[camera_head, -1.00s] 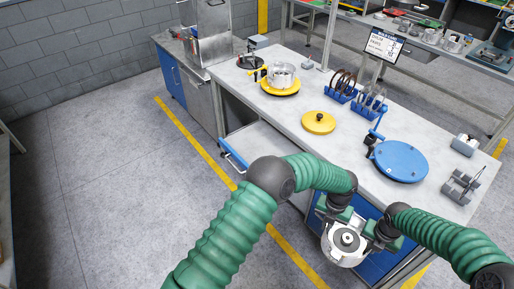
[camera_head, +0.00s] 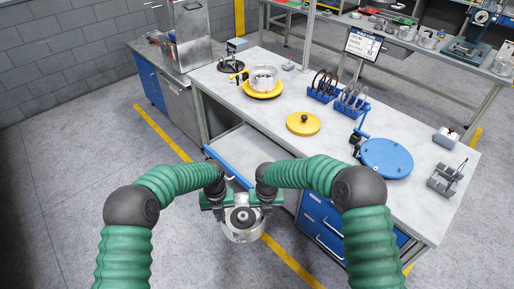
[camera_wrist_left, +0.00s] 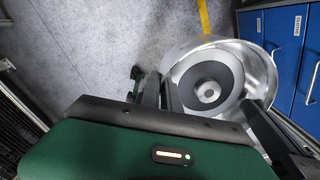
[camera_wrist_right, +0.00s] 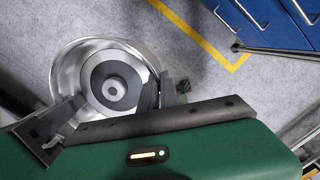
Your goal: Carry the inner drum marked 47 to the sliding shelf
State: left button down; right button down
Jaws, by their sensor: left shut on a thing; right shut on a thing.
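A silver metal drum (camera_head: 243,233) with a dark ring and a pale hub hangs in the air between my two grippers. No number on it is legible. My left gripper (camera_head: 222,207) is shut on its left side and my right gripper (camera_head: 262,205) on its right side. The drum also shows in the left wrist view (camera_wrist_left: 257,74) and the right wrist view (camera_wrist_right: 75,75). The sliding shelf (camera_head: 242,148) is pulled out from the bench, with a blue front bar (camera_head: 228,165). It looks empty where visible. The drum appears in front of it, and my right forearm covers part of it.
On the bench (camera_head: 300,155) stand a yellow turntable (camera_head: 263,93) with a metal drum, a yellow lid (camera_head: 303,124), blue racks (camera_head: 322,93) and a round blue plate (camera_head: 386,158). Blue drawers (camera_head: 322,222) lie right of the shelf. The floor at left is clear.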

aim_at(247, 153)
jog(key=i+l, duration=0.2)
jog(key=i, duration=0.25)
jog(key=i+l+u, duration=0.15)
jog(key=i, duration=0.35)
jog(key=i+l, duration=0.3)
jog(key=i, duration=0.15)
jog(key=u, duration=0.05)
